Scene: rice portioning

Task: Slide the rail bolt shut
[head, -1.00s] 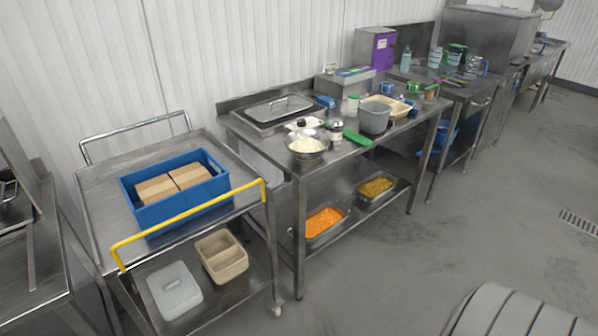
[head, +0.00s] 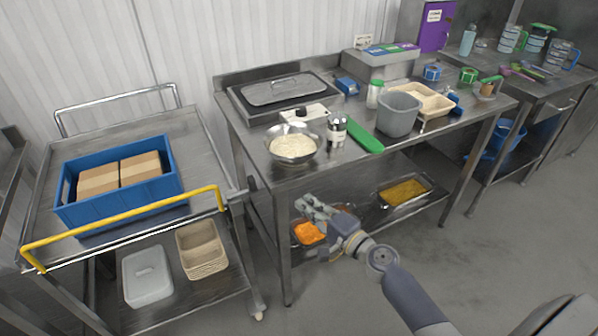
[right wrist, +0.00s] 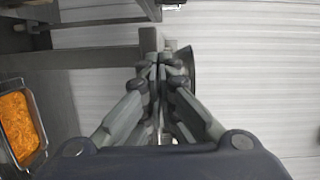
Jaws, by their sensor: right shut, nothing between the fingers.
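A small grey metal fitting (head: 240,194) sits between the right end of the cart's yellow rail (head: 125,226) and the table's left end; it may be the rail bolt, but it is too small to tell its position. My right gripper (head: 303,204) is to the right of this fitting, in front of the table's lower shelf, apart from the fitting. It is shut and empty. In the right wrist view its fingers (right wrist: 159,68) meet in front of a grey metal frame (right wrist: 150,38). My left gripper is not in view.
The steel cart holds a blue crate (head: 165,190) with cardboard boxes. A pan of orange food (right wrist: 44,128) is on the lower shelf. The floor in front is open.

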